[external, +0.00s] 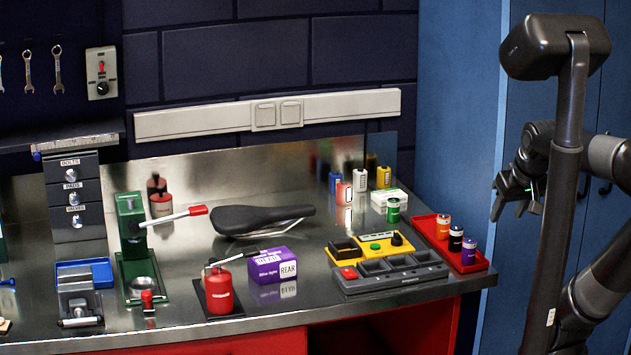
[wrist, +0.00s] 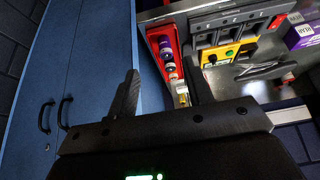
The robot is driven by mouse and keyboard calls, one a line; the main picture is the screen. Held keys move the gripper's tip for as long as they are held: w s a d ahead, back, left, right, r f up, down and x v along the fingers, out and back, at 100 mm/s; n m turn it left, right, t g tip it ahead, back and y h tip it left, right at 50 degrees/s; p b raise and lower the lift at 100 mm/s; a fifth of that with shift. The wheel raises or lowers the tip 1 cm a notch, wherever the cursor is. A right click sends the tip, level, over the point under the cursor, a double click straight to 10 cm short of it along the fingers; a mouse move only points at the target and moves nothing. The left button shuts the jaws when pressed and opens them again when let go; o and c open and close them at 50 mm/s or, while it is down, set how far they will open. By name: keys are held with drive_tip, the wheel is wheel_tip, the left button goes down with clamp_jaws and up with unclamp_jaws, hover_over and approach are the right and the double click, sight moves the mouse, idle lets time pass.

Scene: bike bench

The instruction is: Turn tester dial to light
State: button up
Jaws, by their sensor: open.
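The yellow tester (external: 377,247) stands on the metal bench at the back of a grey slotted unit (external: 420,274). Its black dial (external: 397,239) is at the right end, with a green spot to its left. Dial markings are too small to read. In the wrist view the yellow tester (wrist: 233,50) is upper right, its dial (wrist: 212,59) near the right finger. My gripper (external: 512,196) is open and empty in the air, right of the bench and well apart from the tester. Its two spread fingers also show in the wrist view (wrist: 161,78).
A red tray (external: 483,266) with several small batteries sits right of the tester. A black box (external: 344,249) and a red button (external: 348,272) are at its left. A purple box (external: 268,267), saddle (external: 255,219) and red pump (external: 219,291) stand further left. Blue cabinets (wrist: 85,70) flank the bench.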

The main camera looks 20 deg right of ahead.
drive_tip(key=w+a+r+g, duration=0.2)
drive_tip(key=w, duration=0.5)
drive_tip(key=n+g, duration=0.2)
drive_tip(key=g, duration=0.2)
approach(399, 235)
drive_tip(key=shift+y, duration=0.4)
wheel_tip(399, 235, down, 9)
drive_tip(key=shift+d+f, duration=0.1)
drive_tip(key=shift+f, duration=0.05)
drive_tip(key=shift+c, duration=0.3)
drive_tip(key=c, duration=0.9)
